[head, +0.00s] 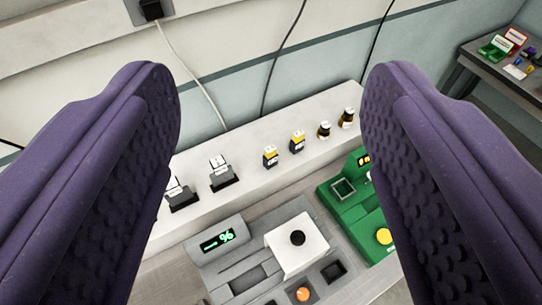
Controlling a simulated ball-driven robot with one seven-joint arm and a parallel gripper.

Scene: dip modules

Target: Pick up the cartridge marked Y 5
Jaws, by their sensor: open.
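My gripper (268,85) is open and empty, its two purple ridged fingers framing the view at left and right. Between the fingers, farther off, a white ledge (250,192) bears a row of small items. The marks are too small to read, so I cannot tell which is Y 5.
Two black holders with white pieces (223,174) stand on the ledge's left part. In front are a grey device with a green % display (218,240), a white box with a black knob (298,246) and a green machine (364,207). Cables hang on the wall. A side table (480,70) is upper right.

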